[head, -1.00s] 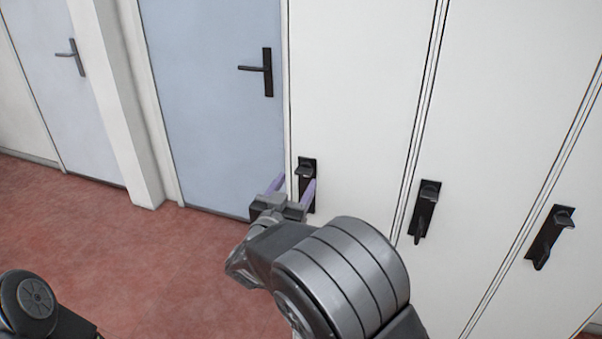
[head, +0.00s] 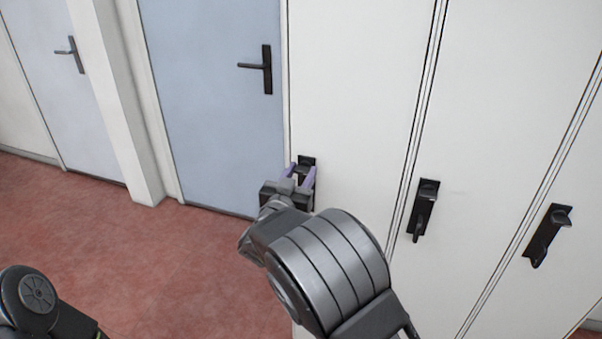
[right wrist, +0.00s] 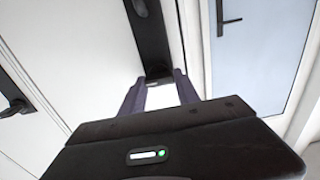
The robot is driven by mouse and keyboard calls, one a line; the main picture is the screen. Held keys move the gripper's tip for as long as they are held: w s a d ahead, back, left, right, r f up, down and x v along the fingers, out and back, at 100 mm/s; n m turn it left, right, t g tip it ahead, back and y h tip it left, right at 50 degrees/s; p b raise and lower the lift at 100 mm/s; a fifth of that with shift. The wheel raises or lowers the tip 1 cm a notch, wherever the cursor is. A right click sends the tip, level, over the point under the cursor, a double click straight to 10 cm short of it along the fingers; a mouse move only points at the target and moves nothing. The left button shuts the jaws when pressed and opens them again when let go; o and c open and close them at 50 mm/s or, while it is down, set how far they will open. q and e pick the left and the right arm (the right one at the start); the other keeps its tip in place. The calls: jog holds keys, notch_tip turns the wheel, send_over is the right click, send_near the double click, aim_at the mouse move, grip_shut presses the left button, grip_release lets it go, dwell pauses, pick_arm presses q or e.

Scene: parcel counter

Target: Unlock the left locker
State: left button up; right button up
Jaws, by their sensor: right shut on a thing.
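The left locker (head: 350,80) is a tall white door with a black lock plate (head: 307,161) near its left edge. My right gripper (head: 301,173) is at this plate, its two purple fingers on either side of the plate's black latch piece. In the right wrist view the black plate (right wrist: 148,30) runs between and beyond the fingertips, and the gripper (right wrist: 158,80) is shut on the small dark latch piece at the plate's end. The fingers and palm hide much of the latch, so its exact angle cannot be told. My left gripper is out of view.
Two more white lockers stand to the right, with black latches (head: 422,210) and (head: 547,235). A blue door (head: 210,100) with a black lever handle (head: 266,70) adjoins on the left. The red floor (head: 130,250) in front is clear.

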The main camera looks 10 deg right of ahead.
grip_shut()
jog(key=shift+d+f+m+b, duration=0.1)
jog(key=shift+f+m+b, duration=0.1)
jog(key=shift+m+b, duration=0.9)
jog(key=m+b, duration=0.4)
jog(key=b, duration=0.2)
jog(key=m+b, duration=0.9)
jog(key=b, duration=0.2)
jog(key=shift+s+d+f+b, duration=0.1)
jog(key=shift+d+f+b, duration=0.05)
jog(key=shift+f+b, duration=0.15)
jog(key=shift+r+m+b, duration=0.2)
jog(key=shift+m+b, duration=1)
jog(key=shift+m, duration=0.3)
jog(key=o, duration=0.7)
grip_release()
jog(key=shift+r, duration=0.1)
jog(key=shift+c, duration=0.2)
jog(key=shift+s, duration=0.1)
